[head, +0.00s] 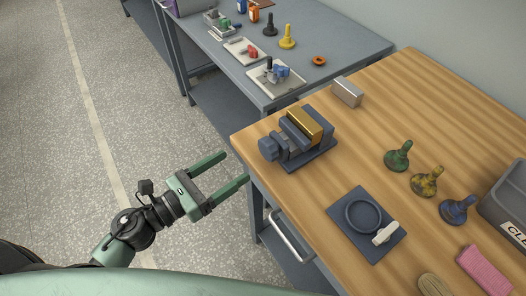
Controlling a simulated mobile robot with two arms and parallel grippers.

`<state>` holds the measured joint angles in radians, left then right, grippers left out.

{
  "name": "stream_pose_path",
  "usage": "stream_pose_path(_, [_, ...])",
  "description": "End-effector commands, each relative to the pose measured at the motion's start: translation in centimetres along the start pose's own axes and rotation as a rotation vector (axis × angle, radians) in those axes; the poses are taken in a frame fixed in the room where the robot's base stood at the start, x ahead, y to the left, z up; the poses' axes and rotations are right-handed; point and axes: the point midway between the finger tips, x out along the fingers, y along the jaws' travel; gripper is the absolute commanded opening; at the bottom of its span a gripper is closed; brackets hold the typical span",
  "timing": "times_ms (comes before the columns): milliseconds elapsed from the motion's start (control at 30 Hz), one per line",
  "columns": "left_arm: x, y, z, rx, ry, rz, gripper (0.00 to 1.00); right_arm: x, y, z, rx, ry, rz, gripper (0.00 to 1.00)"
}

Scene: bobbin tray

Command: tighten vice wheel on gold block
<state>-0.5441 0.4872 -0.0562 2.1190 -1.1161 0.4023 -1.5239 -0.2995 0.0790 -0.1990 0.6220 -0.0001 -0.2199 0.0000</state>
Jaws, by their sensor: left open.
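The vice (308,146) is dark blue-grey and stands near the far left corner of the wooden bench. A gold block (304,124) sits at its jaws; I cannot tell how tightly it is held. The vice wheel (268,148) is a blue-grey knob on the vice's left end, facing the bench's left edge. My left gripper (229,169) is open and empty, off the bench's left edge and left of the wheel, apart from it. Its two green fingers point toward the upper right. My right gripper is not in view.
On the wooden bench (400,110) are a silver block (347,92), green, yellow and blue knobbed pieces, a dark pad (345,240) with a ring, a pink cloth (484,268) and a grey bin (508,200). A drawer handle (290,236) juts from the bench's left side.

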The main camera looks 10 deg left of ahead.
Motion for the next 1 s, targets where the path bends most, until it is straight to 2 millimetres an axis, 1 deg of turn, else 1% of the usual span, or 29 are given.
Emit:
stream_pose_path(33, [0.0, -1.3, 1.3, 0.089, -0.011, -0.037, 0.74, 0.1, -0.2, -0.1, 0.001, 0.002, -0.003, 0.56])
stream_pose_path(100, [-0.1, -2.5, 2.5, 0.177, -0.021, -0.071, 0.74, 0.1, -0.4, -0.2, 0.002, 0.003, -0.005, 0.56])
stream_pose_path(233, [0.4, -3.5, 3.6, 0.246, -0.031, -0.095, 0.74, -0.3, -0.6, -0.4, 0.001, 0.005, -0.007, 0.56])
stream_pose_path(367, [2.2, -3.7, 3.9, 0.249, -0.033, -0.097, 0.74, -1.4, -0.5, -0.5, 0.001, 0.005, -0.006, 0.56])
stream_pose_path(500, [4.6, -3.9, 4.0, 0.248, -0.033, -0.095, 0.74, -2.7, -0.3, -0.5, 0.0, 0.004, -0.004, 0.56])
stream_pose_path(600, [6.0, -4.0, 3.9, 0.245, -0.032, -0.093, 0.74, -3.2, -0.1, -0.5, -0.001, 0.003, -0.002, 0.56])
stream_pose_path(700, [7.0, -4.0, 3.7, 0.243, -0.032, -0.093, 0.74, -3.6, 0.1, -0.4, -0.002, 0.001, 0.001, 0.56])
stream_pose_path(833, [7.6, -4.1, 3.6, 0.244, -0.031, -0.094, 0.74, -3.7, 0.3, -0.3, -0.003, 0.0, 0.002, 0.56])
stream_pose_path(1000, [7.7, -4.1, 3.4, 0.244, -0.03, -0.094, 0.74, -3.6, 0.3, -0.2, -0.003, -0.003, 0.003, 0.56])
